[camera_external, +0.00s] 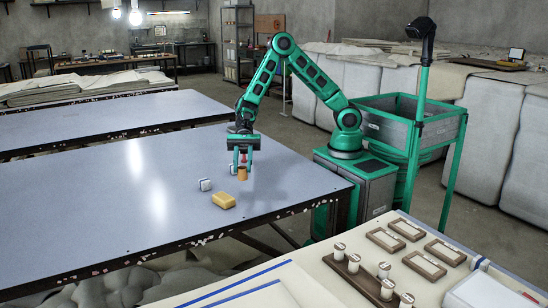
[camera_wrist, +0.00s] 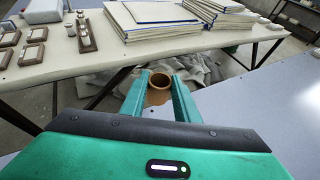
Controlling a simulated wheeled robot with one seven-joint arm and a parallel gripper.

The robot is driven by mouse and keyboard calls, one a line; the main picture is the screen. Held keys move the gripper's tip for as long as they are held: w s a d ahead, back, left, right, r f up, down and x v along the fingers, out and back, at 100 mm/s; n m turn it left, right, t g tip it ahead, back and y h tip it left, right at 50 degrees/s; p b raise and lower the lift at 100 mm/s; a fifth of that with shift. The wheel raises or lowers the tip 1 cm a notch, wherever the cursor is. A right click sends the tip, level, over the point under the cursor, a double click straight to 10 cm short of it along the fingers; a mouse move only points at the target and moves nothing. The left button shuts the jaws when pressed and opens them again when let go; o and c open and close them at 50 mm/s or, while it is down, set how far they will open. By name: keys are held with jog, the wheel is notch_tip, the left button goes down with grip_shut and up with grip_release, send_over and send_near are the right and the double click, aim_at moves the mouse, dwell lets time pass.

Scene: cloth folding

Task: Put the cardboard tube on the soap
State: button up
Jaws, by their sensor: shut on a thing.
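The cardboard tube (camera_external: 242,174) is a short brown cylinder, upright between the fingers of my gripper (camera_external: 242,168). In the wrist view the tube (camera_wrist: 158,88) shows its round open end between the two green fingers of my gripper (camera_wrist: 160,84), which are shut on it. I cannot tell whether its lower end touches the table. The soap (camera_external: 223,200) is a yellow block lying on the blue-grey table, in front of and a little left of the tube, apart from it. I cannot make out the soap in the wrist view.
A small white and blue block (camera_external: 205,184) lies on the table (camera_external: 100,205) left of the tube, behind the soap. Another small pale thing (camera_external: 231,169) is close by my gripper's left side. The table's left part is clear. A bench (camera_external: 310,275) with wooden frames stands in front.

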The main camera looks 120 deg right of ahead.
jog(key=w+d+f, duration=0.1)
jog(key=d+f, duration=0.1)
jog(key=w+d+f, duration=0.2)
jog(key=d, duration=0.1)
jog(key=w+d+f, duration=0.1)
jog(key=d+f, duration=0.1)
jog(key=d, duration=0.1)
jog(key=shift+w+d, duration=0.2)
jog(key=shift+w, duration=0.15)
jog(key=shift+f, duration=1.95)
jog(key=o, duration=1)
jog(key=v, duration=1.2)
